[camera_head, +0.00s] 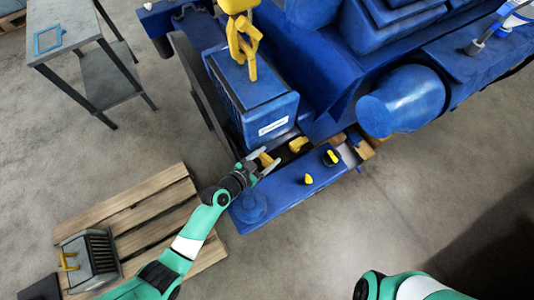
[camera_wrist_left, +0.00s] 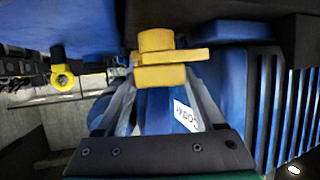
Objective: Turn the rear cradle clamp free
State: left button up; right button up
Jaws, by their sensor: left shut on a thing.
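A yellow clamp (camera_head: 265,158) sits at the front corner of the blue engine cradle, below the labelled blue box. My left gripper (camera_head: 267,161) is shut on it, with one finger on each side. In the left wrist view the clamp (camera_wrist_left: 160,60) shows as a flat yellow handle with a round cap, between the two grey fingertips. A second yellow clamp (camera_head: 298,144) sits just to the right. The pictures do not show clearly which of the two is the rear one. My right gripper is out of view; only part of its arm shows at the bottom right.
The blue box (camera_head: 255,95) stands close above the left gripper, with a yellow hook (camera_head: 243,45) over it. Yellow knobs (camera_head: 331,157) sit on the blue beam (camera_head: 275,199). A pallet (camera_head: 145,213) bears a grey finned part (camera_head: 92,258). A metal table (camera_head: 75,22) stands upper left.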

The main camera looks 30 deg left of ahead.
pick_arm(q)
jog(key=shift+w+d+r+n+t+y+p, duration=0.15)
jog(key=shift+n+y+p, duration=0.6)
jog(key=shift+p, duration=1.25)
jog(key=shift+w+r+n+t+y+p, duration=0.15)
jog(key=shift+n+y+p, duration=0.55)
jog(key=shift+p, duration=1.25)
jog(key=shift+s+f+n+y, duration=0.1)
jog(key=shift+n+y, duration=0.35)
jog(key=shift+y, duration=0.3)
jog(key=shift+f+n+y+b, duration=0.2)
jog(key=shift+n+y+b, duration=0.2)
jog(key=shift+n+y, duration=0.7)
jog(key=n+g+y+b, duration=0.1)
jog(key=n+y+b, duration=0.1)
jog(key=b, duration=0.1)
jog(key=n+g+y+b, duration=0.2)
jog(key=y+b, duration=0.1)
jog(key=b, duration=0.1)
jog(key=n+g+y+b, duration=0.1)
jog(key=n+y+b, duration=0.1)
jog(key=n+b, duration=0.1)
jog(key=shift+s+f+g+b, duration=0.1)
jog(key=shift+f+g+b, duration=0.2)
jog(key=shift+b, duration=0.15)
jog(key=shift+s+r+n+g+y+b, duration=0.1)
jog(key=shift+r+n+g+y+b, duration=0.25)
jog(key=shift+n+g+y+b, duration=0.45)
jog(key=o, duration=1.4)
jog(key=shift+a, duration=0.2)
